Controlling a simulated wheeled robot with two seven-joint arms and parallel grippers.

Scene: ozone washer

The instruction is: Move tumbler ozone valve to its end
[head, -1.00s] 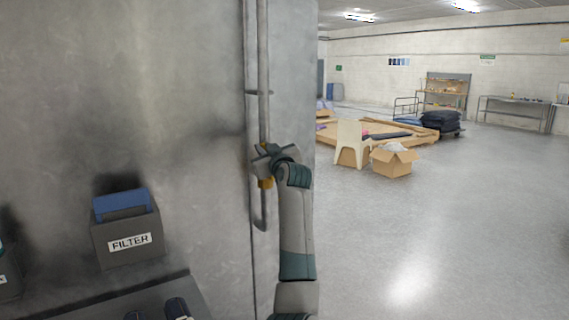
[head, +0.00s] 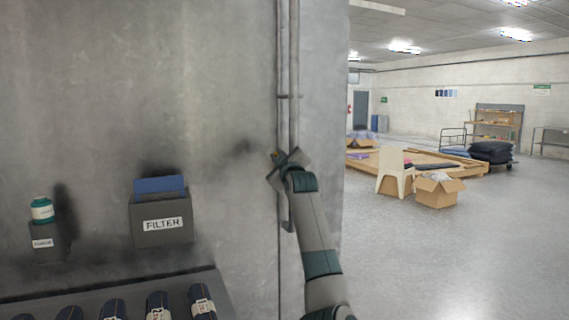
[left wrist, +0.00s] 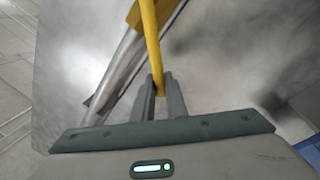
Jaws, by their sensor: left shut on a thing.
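The ozone valve is yellow and sits on a metal pipe (head: 293,70) that runs down the grey wall. In the left wrist view its long yellow lever (left wrist: 151,40) runs down from the top edge to between my fingers. A yellow part (left wrist: 134,13) shows beside the pipe (left wrist: 118,70) there. My left gripper (left wrist: 159,88) is shut on the lever near its lower end. My right gripper is in no view.
A grey FILTER box (head: 162,225) with a blue panel is on the wall to the left. Below is a dark shelf (head: 220,285) with several dark rolled items. The floor (head: 430,260) to the right is open, with cardboard box (head: 437,192) and chair (head: 396,175) farther off.

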